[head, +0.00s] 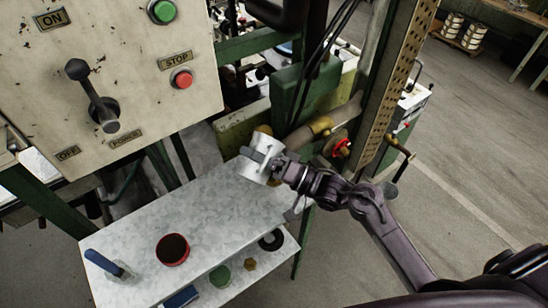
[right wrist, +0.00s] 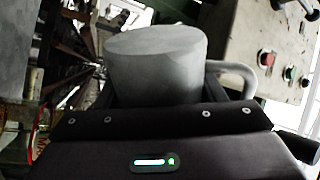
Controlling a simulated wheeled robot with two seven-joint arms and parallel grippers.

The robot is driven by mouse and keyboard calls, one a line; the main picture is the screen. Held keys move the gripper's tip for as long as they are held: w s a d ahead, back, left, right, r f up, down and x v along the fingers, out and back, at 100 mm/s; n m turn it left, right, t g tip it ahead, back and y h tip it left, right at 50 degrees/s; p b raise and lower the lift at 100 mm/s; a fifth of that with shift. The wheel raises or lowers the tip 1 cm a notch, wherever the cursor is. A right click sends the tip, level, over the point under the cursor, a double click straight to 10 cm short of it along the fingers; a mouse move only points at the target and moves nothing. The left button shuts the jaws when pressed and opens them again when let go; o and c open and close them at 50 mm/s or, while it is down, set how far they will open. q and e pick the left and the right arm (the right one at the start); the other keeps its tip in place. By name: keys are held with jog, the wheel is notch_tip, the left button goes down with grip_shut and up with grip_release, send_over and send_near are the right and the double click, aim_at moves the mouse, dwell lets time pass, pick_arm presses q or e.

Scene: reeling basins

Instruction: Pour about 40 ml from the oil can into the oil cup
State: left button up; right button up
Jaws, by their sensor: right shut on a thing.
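The oil can, a pale grey cylinder (head: 250,168), is held in my right gripper (head: 268,163) above the back right part of the metal shelf. In the right wrist view the can (right wrist: 155,68) sits between the dark fingers, with a curved handle at its right side and a flat, closed-looking end facing up in the picture. The oil cup appears to be the round red cup (head: 172,261) with a dark inside, standing on the shelf at the left. The can is apart from the cup. No stream of oil shows. My left gripper is out of view.
The grey metal shelf (head: 215,215) has clear room between cup and can. A blue-handled tool (head: 105,263) lies left of the cup. A lower shelf holds a green round thing (head: 220,276) and a black ring (head: 271,240). A control panel (head: 120,40) with a lever overhangs the back left.

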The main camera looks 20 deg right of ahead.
jog(key=shift+r, duration=0.15)
dwell(0.9)
jog(key=shift+m, duration=0.6)
dwell(0.6)
jog(key=n, duration=0.1)
jog(key=f+n+b, duration=0.1)
jog(key=shift+s+a+f+n+g, duration=0.1)
jog(key=shift+f+n+g, duration=0.2)
jog(key=n, duration=0.1)
jog(key=r+n, duration=0.1)
jog(key=shift+r+n+g+p, duration=0.25)
jog(key=shift+n+g+p, duration=0.15)
jog(key=shift+s+a+f+n+y+b, duration=0.1)
jog(key=shift+f+n+y+b, duration=0.2)
jog(key=shift+f+n+b, duration=0.2)
jog(key=shift+r, duration=0.1)
